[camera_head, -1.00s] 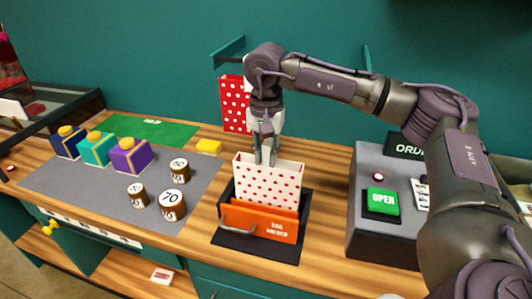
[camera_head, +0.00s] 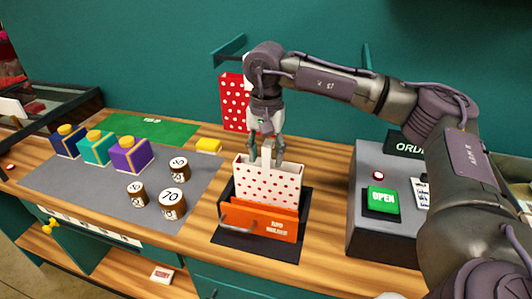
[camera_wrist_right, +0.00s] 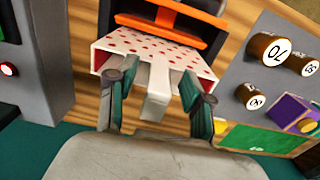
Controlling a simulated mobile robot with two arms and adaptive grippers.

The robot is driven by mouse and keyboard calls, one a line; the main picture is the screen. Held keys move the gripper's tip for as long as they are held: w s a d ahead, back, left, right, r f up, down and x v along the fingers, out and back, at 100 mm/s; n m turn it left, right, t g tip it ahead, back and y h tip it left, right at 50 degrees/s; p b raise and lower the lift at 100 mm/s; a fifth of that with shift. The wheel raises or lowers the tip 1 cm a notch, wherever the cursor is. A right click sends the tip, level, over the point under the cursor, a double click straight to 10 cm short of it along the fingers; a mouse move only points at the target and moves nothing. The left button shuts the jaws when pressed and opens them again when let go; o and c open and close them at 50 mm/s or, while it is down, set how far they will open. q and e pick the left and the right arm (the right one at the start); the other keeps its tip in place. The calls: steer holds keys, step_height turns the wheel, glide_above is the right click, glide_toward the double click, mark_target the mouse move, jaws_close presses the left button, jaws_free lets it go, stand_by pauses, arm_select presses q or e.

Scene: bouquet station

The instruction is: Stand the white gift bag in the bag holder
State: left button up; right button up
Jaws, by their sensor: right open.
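The white gift bag (camera_head: 268,183) with red dots stands about upright in the bag holder (camera_head: 262,222). Its lower part is hidden behind the holder's orange front plate. My right gripper (camera_head: 266,157) is above the bag with its fingers open, spread to either side of the bag's white top tab. In the right wrist view the bag (camera_wrist_right: 150,44) also shows, with its pale tab (camera_wrist_right: 158,95) between the two fingers and a gap on both sides. My left gripper is not in view.
A red dotted bag (camera_head: 234,102) is behind, by the wall. To the right is a grey console (camera_head: 376,240) with a green OPEN button (camera_head: 383,200). To the left are numbered cylinders (camera_head: 172,203) and gift boxes (camera_head: 130,156) on a grey mat (camera_head: 75,195).

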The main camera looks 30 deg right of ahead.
steer(key=shift+r, duration=0.15)
step_height(320, 180, up, 12)
stand_by(0.3)
steer(key=shift+f, duration=0.2)
stand_by(0.3)
